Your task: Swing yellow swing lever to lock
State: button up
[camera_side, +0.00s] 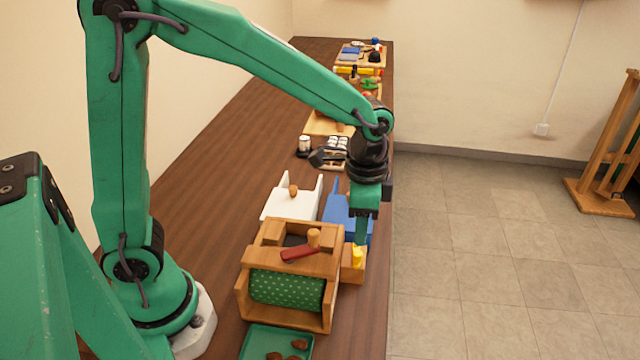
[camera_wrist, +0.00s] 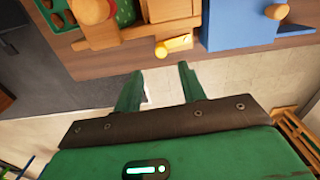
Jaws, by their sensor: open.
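The yellow swing lever (camera_side: 357,257) is on the right side of a wooden fixture (camera_side: 262,237), beside a small wooden block (camera_side: 353,272). In the wrist view the yellow lever (camera_wrist: 177,44) juts out from the wooden part above the fingertips. My gripper (camera_side: 361,232) points down just above the lever in the side view. Its two green fingers (camera_wrist: 158,82) are apart with nothing between them, and the lever lies beyond their tips. Whether a finger touches the lever cannot be told. The fixture holds a green dotted roll (camera_side: 286,290) and a red lever (camera_side: 299,254) on top.
A blue holder (camera_side: 341,205) and a white holder (camera_side: 288,203) stand behind the fixture. A green tray (camera_side: 262,341) with brown pieces lies in front. More items sit farther along the brown table (camera_side: 225,140). The table's right edge is close to my gripper, with open floor beyond.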

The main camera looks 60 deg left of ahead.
aim_at(358, 253)
jog(key=n, duration=0.6)
jog(key=shift+d+r, duration=0.1)
jog(key=shift+a+f, duration=0.2)
jog(key=shift+f, duration=3.75)
